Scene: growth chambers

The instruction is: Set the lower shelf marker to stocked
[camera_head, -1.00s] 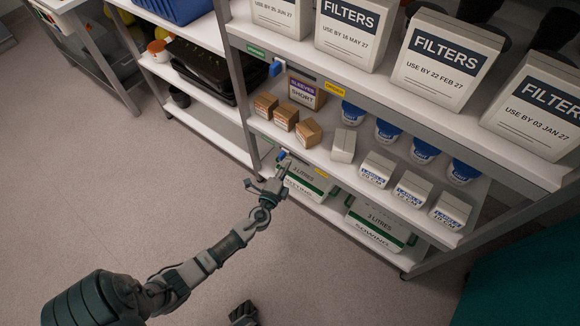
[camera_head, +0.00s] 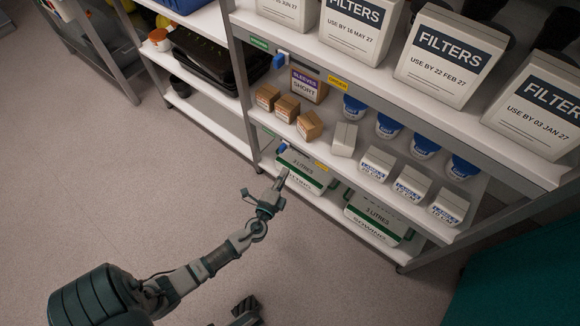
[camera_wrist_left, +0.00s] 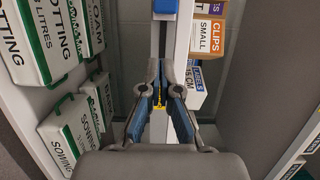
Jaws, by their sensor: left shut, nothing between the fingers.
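The lower shelf marker is a small blue slider (camera_head: 282,148) on the lower shelf's front edge. It sits near the green label (camera_head: 267,131), away from the yellow label (camera_head: 321,166). In the left wrist view a blue block (camera_wrist_left: 165,6), which looks like this marker, shows at the top, beyond the fingertips. My left gripper (camera_head: 284,173) is shut and empty, just in front of the shelf edge and apart from the marker. In the left wrist view its fingertips (camera_wrist_left: 163,66) meet, with a yellow label (camera_wrist_left: 157,103) showing behind between the fingers.
The shelf above has its own blue slider (camera_head: 281,56), near a green label. Small brown boxes (camera_head: 287,108) and blue-lidded tubs (camera_head: 388,125) stand on the middle shelf. White litre boxes (camera_head: 378,216) stand below. The floor in front (camera_head: 340,285) is clear.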

